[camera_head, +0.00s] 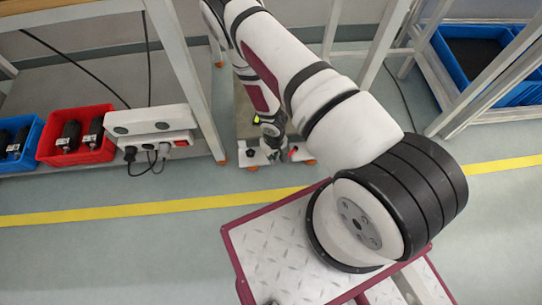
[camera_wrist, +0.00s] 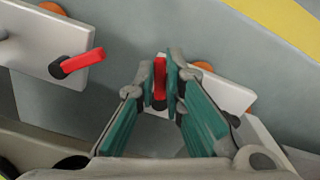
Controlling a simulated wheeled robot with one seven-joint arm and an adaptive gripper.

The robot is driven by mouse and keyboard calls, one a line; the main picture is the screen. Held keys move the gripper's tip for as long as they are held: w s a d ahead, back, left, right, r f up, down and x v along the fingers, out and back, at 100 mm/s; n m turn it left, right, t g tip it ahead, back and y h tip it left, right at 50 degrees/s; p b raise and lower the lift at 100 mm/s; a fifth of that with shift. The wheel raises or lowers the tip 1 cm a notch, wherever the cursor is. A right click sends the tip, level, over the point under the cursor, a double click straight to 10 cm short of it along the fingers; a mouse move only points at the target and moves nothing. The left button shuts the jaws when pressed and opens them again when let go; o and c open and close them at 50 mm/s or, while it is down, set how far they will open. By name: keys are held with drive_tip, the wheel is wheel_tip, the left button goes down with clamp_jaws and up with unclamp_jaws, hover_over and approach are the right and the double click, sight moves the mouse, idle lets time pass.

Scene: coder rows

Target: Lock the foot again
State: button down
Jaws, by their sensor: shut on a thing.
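A red lever (camera_wrist: 160,78) on a black pivot stands upright in the wrist view, at a white foot plate (camera_wrist: 222,92). My gripper (camera_wrist: 163,82) has its two fingers closed around this lever, one on each side. A second red lever (camera_wrist: 84,62) sits on another white plate (camera_wrist: 30,45) at the left and points to the right, apart from my gripper. In the head view my gripper (camera_head: 270,131) is low over a white base (camera_head: 250,157). A red lever (camera_head: 293,152) shows to its right there. The fingertips are too small to make out in that view.
Orange wheels show beside the plates (camera_wrist: 205,66). A rack with blue bins (camera_head: 455,68) is at the right. Floor with a yellow line (camera_head: 130,210) lies clear.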

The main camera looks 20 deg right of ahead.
drive_tip(key=n, duration=0.2)
drive_tip(key=d+n, duration=0.1)
drive_tip(key=n, duration=0.2)
drive_tip(key=shift+w+d+n+p, duration=0.3)
drive_tip(key=shift+d, duration=0.1)
idle(0.3)
drive_tip(key=c, duration=1.7)
unclamp_jaws()
drive_tip(key=shift+r, duration=0.1)
wheel_tip(320, 180, up, 12)
drive_tip(key=shift+f, duration=0.1)
